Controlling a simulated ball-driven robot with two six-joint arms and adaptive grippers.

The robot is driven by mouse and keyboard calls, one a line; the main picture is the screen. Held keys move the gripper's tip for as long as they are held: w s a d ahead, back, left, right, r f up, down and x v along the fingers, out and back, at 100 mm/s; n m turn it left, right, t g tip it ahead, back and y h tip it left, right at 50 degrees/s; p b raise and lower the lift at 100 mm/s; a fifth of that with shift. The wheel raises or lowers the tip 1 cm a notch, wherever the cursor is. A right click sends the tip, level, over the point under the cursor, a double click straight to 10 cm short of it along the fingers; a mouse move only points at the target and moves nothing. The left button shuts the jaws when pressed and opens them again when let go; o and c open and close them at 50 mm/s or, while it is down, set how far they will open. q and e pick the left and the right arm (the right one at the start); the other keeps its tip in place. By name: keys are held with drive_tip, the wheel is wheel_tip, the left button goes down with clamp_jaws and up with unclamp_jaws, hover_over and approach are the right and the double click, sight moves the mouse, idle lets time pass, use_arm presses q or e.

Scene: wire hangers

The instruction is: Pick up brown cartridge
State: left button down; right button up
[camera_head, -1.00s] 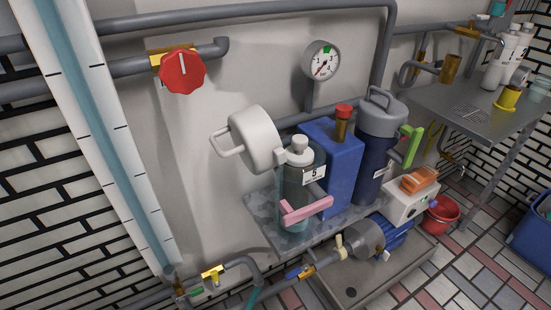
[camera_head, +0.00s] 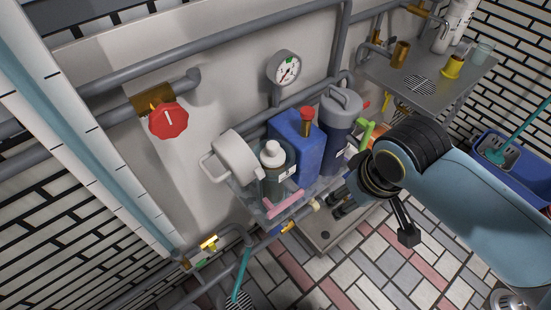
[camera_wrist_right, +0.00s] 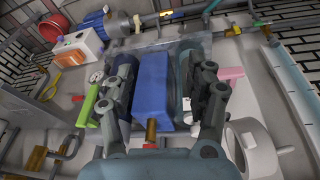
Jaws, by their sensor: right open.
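Two brown pieces could be the brown cartridge, and I cannot tell which is meant. One is a brown cylinder (camera_head: 401,53) upright on the metal table. The other is a brown piece (camera_head: 306,128) with a red top, upright on the blue tank (camera_head: 290,155); it also shows in the right wrist view (camera_wrist_right: 151,130). My right gripper (camera_head: 376,218) is open and apart from both, in front of the shelf. In the right wrist view its fingers (camera_wrist_right: 155,95) frame the blue tank from a distance, with nothing between them. My left gripper is out of view.
A dark canister (camera_head: 338,115) and a clear bottle (camera_head: 272,175) flank the blue tank. A white pot with a handle (camera_head: 237,155) stands at left. Pipes, a gauge (camera_head: 284,69) and a red valve (camera_head: 169,121) line the wall. The metal table (camera_head: 455,85) is at upper right.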

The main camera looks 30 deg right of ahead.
drive_tip(key=w+r+m+p, duration=0.3)
drive_tip(key=w+r, duration=0.1)
drive_tip(key=r, duration=0.5)
drive_tip(key=m+g+y+p, duration=0.1)
drive_tip(key=m+g, duration=0.2)
drive_tip(key=m, duration=1)
approach(273, 145)
wheel_tip(273, 145, down, 10)
drive_tip(key=shift+r, duration=0.2)
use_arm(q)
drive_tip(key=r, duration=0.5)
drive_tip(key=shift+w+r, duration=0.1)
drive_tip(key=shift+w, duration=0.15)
use_arm(e)
clamp_jaws()
